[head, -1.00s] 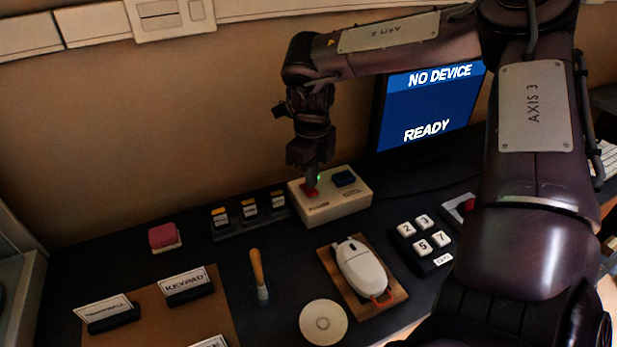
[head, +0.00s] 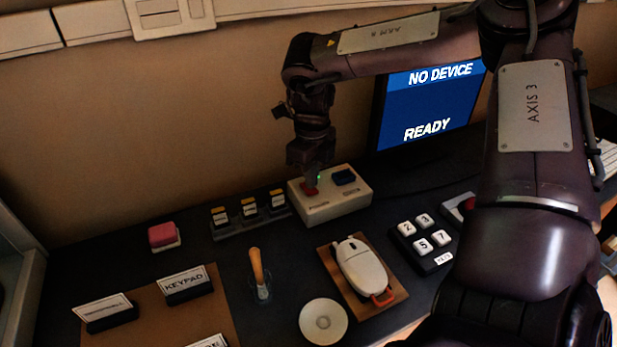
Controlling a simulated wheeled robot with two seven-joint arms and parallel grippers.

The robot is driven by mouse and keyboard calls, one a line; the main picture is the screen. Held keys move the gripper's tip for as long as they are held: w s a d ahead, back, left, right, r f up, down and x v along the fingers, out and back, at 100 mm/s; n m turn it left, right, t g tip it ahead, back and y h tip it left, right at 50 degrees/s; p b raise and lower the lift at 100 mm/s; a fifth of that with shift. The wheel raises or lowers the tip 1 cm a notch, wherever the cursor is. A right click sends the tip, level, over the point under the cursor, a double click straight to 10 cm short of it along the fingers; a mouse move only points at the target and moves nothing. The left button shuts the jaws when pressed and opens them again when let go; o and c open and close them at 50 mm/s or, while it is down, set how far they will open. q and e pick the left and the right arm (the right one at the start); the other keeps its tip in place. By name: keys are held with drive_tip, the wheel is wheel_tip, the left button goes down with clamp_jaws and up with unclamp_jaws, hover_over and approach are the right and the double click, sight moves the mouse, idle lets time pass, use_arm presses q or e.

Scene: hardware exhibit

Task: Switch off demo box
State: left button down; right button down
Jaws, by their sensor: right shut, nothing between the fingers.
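The demo box (head: 335,207) is a cream box on the dark desk, below the screen's left side. A small green light shows beside the red button. My right gripper (head: 311,183) points straight down, shut and empty, with its tips at the red button and partly hiding it. They look to be touching it, but I cannot tell if it is pressed down. My left gripper is not in view.
A screen (head: 428,105) reading "NO DEVICE" and "READY" stands behind the box. A switch row (head: 248,217) is left of the box. A white mouse (head: 360,266) on a brown board, a keypad (head: 424,243) and a round white disc (head: 323,321) lie in front.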

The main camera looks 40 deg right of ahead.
drive_tip(key=shift+f, duration=0.4)
drive_tip(key=shift+s+d+f+b, duration=0.3)
drive_tip(key=shift+f+b, duration=0.3)
drive_tip(key=shift+b, duration=0.15)
drive_tip(key=shift+r, duration=0.1)
drive_tip(key=shift+w+r+p, duration=0.1)
drive_tip(key=shift+r+p, duration=0.15)
drive_tip(key=shift+p, duration=0.05)
drive_tip(key=shift+w+a+r+p, duration=0.2)
drive_tip(key=shift+a+r+p, duration=0.05)
drive_tip(key=shift+r+p, duration=0.3)
drive_tip(key=shift+w+a+r+p, duration=0.2)
drive_tip(key=shift+r+p, duration=0.2)
drive_tip(key=shift+r, duration=0.2)
drive_tip(key=shift+s+d+r+p, duration=0.1)
drive_tip(key=shift+s+r+p, duration=0.05)
drive_tip(key=shift+r+p, duration=0.35)
drive_tip(key=shift+s+d+r+p, duration=0.1)
drive_tip(key=shift+r+p, duration=0.3)
drive_tip(key=shift+r, duration=0.2)
drive_tip(key=shift+a+r+p, duration=0.1)
drive_tip(key=shift+r+p, duration=0.8)
drive_tip(key=shift+r, duration=0.25)
